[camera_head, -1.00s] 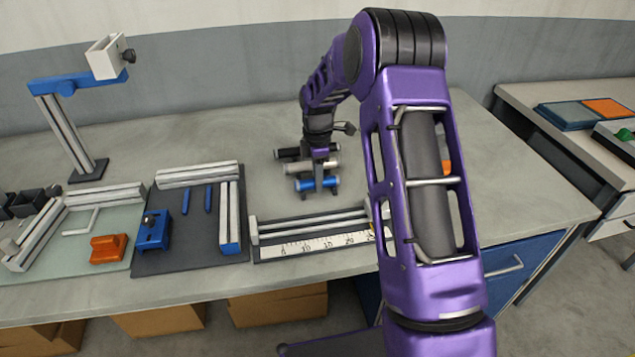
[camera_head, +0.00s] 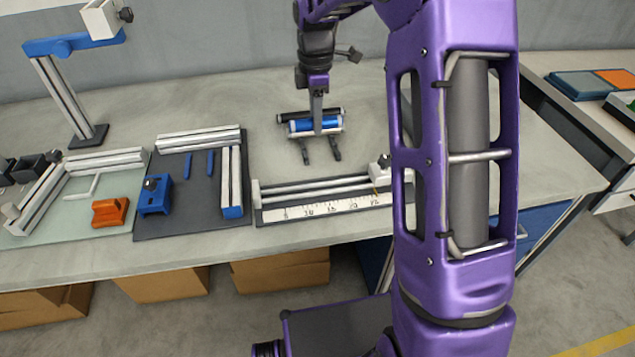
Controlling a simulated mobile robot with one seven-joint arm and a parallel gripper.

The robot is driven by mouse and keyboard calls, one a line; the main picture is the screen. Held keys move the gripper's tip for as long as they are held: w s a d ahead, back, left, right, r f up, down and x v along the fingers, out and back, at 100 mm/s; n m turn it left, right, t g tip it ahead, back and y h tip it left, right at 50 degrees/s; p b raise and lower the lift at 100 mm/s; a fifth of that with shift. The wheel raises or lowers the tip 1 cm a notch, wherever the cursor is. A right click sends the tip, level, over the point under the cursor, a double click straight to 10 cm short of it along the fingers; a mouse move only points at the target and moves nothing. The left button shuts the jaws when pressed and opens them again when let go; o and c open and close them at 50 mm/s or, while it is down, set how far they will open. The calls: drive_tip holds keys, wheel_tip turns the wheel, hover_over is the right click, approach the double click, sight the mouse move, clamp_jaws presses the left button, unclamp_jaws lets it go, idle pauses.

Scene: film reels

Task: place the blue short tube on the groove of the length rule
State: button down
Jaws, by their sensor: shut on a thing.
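My gripper (camera_head: 318,122) is shut on the blue short tube (camera_head: 301,126), which lies horizontally across it. The tube appears raised above the rack's empty front arms (camera_head: 334,150), and it overlaps the white tube (camera_head: 291,131) behind it in the picture. The black tube (camera_head: 296,115) is at the back of the rack. The length rule (camera_head: 320,207) lies nearer the front edge, below the tube in the picture. Its groove (camera_head: 310,190) runs lengthwise between pale rails and looks empty. My arm covers the rule's right end.
A white block (camera_head: 378,172) with a knob sits at the rule's right end. To the left, a dark mat (camera_head: 190,222) holds rails, blue rods and a blue block (camera_head: 155,195). A blue-armed stand (camera_head: 65,90) rises at the back left. Bare tabletop lies between rack and rule.

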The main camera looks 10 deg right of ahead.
drive_tip(key=b, duration=0.3)
hover_over(311, 192)
drive_tip(key=w, duration=0.1)
wheel_tip(311, 192, down, 10)
drive_tip(key=shift+f+b, duration=0.1)
drive_tip(key=shift+b, duration=1.05)
drive_tip(key=shift+f, duration=0.25)
drive_tip(key=c, duration=0.5)
unclamp_jaws()
drive_tip(key=shift+c, duration=0.2)
drive_tip(key=shift+r, duration=0.15)
